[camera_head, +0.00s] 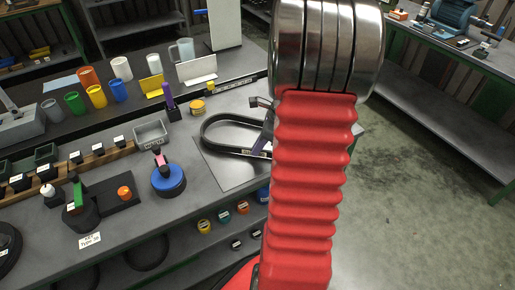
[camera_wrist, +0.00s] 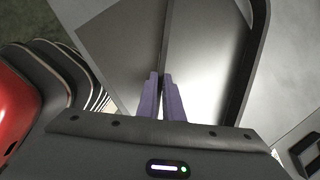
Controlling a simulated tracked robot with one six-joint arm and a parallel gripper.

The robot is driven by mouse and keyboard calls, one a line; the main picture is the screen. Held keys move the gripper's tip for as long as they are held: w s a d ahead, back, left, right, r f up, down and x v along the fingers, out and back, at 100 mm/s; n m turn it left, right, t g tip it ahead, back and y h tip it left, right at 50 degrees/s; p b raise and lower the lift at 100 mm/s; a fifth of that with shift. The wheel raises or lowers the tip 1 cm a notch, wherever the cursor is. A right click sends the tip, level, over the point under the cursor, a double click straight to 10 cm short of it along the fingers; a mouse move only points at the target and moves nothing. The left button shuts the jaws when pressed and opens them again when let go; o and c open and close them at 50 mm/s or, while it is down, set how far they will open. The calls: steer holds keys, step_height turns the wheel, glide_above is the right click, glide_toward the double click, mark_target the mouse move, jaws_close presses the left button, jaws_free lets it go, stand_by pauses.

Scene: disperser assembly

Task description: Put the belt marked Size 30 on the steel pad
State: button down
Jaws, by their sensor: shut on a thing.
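A dark looped belt (camera_head: 207,128) is over the steel pad (camera_head: 222,178) in the head view. I cannot tell whether it rests fully on the pad. A small white label shows near my gripper, too small to read. My gripper (camera_head: 265,146) is at the belt's right side, partly hidden behind my red arm sleeve. In the wrist view my purple gripper fingers (camera_wrist: 161,82) are close together, shut on a thin strand of the belt. The belt's dark far curve (camera_wrist: 256,70) shows at the right, with the grey pad (camera_wrist: 210,45) inside the loop.
A blue round piece (camera_head: 169,182) and a grey tray (camera_head: 151,133) stand left of the pad. A yellow round container (camera_head: 197,107) and a purple upright piece (camera_head: 169,97) stand behind it. Several cups line the back. Dark loops (camera_head: 147,253) hang at the bench's front.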

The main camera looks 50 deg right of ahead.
steer(key=shift+f, duration=0.25)
steer(key=c, duration=1.9)
jaws_free()
steer(key=v, duration=1.2)
